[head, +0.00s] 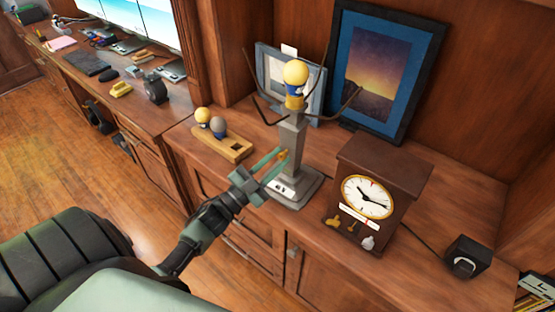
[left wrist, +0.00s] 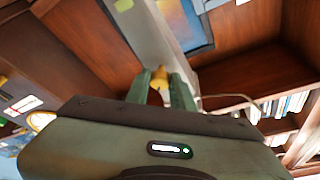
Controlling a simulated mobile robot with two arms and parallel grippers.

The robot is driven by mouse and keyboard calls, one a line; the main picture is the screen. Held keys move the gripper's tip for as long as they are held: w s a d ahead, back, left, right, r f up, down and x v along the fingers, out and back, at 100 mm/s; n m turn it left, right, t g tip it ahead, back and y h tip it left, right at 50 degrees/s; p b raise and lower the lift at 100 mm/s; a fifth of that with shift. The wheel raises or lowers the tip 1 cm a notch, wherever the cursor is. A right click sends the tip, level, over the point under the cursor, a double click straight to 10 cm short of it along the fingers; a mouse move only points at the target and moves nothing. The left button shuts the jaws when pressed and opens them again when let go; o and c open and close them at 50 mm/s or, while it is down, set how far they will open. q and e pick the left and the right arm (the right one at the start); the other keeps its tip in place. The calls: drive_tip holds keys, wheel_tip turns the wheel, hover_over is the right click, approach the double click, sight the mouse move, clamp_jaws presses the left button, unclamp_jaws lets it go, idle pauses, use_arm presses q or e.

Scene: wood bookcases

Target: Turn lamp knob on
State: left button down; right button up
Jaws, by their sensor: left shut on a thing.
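The lamp (head: 291,145) stands on the wooden cabinet top. It has a square grey base, a grey post, dark curved arms and a yellow bulb (head: 295,72) on top. Whether the bulb is lit is unclear. My left gripper (head: 281,158) reaches the lower post from the front left, its greenish fingers closed around the small yellow knob. In the left wrist view the yellow knob (left wrist: 159,84) sits between the two fingertips, against the grey post (left wrist: 150,40). The fingers partly hide the knob. My right gripper does not show.
A brown clock (head: 384,190) stands right of the lamp, and a black box (head: 467,257) farther right. A wooden block with two bulbs (head: 232,148) lies to the left. Framed pictures (head: 381,70) stand behind. A desk (head: 150,95) with a keyboard is at far left.

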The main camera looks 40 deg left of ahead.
use_arm(q)
drive_tip(key=m+g+h, duration=0.1)
drive_tip(key=m, duration=0.2)
drive_tip(key=m+g+p, duration=0.1)
drive_tip(key=m, duration=0.1)
drive_tip(key=shift+a+r+m+h, duration=0.1)
drive_tip(key=shift+r+m+h, duration=0.1)
drive_tip(key=shift+m+h, duration=0.2)
drive_tip(key=m+p, duration=0.1)
drive_tip(key=m, duration=0.1)
drive_tip(key=m+g+p, duration=0.1)
drive_tip(key=m, duration=0.1)
drive_tip(key=shift+r+g, duration=0.1)
drive_tip(key=shift+g, duration=0.2)
drive_tip(key=shift+m+g+p, duration=0.3)
drive_tip(key=shift+m+p, duration=0.2)
drive_tip(key=shift+m, duration=0.6)
drive_tip(key=c, duration=1.2)
unclamp_jaws()
drive_tip(key=shift+c, duration=0.2)
drive_tip(key=b+v, duration=0.1)
drive_tip(key=v, duration=0.7)
drive_tip(key=shift+b, duration=0.3)
